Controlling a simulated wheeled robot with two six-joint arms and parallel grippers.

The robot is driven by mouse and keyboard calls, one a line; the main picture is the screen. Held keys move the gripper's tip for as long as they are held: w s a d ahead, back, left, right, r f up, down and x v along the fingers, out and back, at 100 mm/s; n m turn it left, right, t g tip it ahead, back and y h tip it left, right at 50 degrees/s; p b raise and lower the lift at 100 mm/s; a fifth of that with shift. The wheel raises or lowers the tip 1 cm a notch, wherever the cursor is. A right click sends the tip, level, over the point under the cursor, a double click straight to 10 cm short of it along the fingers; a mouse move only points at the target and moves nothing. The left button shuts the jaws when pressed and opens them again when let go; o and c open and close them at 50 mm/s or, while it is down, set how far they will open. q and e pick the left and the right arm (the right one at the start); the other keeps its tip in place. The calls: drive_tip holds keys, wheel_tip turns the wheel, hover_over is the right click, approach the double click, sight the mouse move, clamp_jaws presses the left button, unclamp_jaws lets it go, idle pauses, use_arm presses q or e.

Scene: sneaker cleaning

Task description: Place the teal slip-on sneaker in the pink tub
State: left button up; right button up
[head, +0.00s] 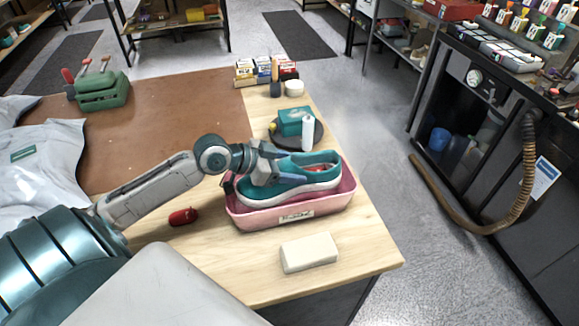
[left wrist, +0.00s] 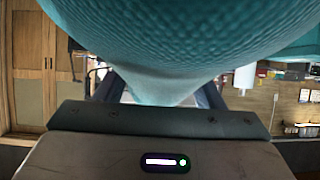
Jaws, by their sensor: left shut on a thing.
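The teal slip-on sneaker (head: 312,178) has a pale sole and sits within the outline of the pink tub (head: 295,213) in the head view, toe to the left. I cannot tell whether its sole touches the tub's floor. The tub stands on the wooden table with a label on its front wall. My left gripper (head: 262,170) is shut on the sneaker at its toe end. In the left wrist view the sneaker's teal fabric (left wrist: 190,40) fills the top, close against the gripper. My right gripper is not in view.
A cream block (head: 309,252) lies in front of the tub, and a red object (head: 183,216) lies left of it. A teal box (head: 296,121) and a white bottle (head: 308,133) stand on a dark round tray behind. The table's right edge is close to the tub.

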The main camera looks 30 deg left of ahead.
use_arm(q)
drive_tip(key=shift+f, duration=0.55)
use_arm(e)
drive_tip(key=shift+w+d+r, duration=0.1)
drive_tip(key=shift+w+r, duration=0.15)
use_arm(q)
drive_tip(key=shift+f+b, duration=0.3)
drive_tip(key=shift+f, duration=0.35)
drive_tip(key=o, duration=1.2)
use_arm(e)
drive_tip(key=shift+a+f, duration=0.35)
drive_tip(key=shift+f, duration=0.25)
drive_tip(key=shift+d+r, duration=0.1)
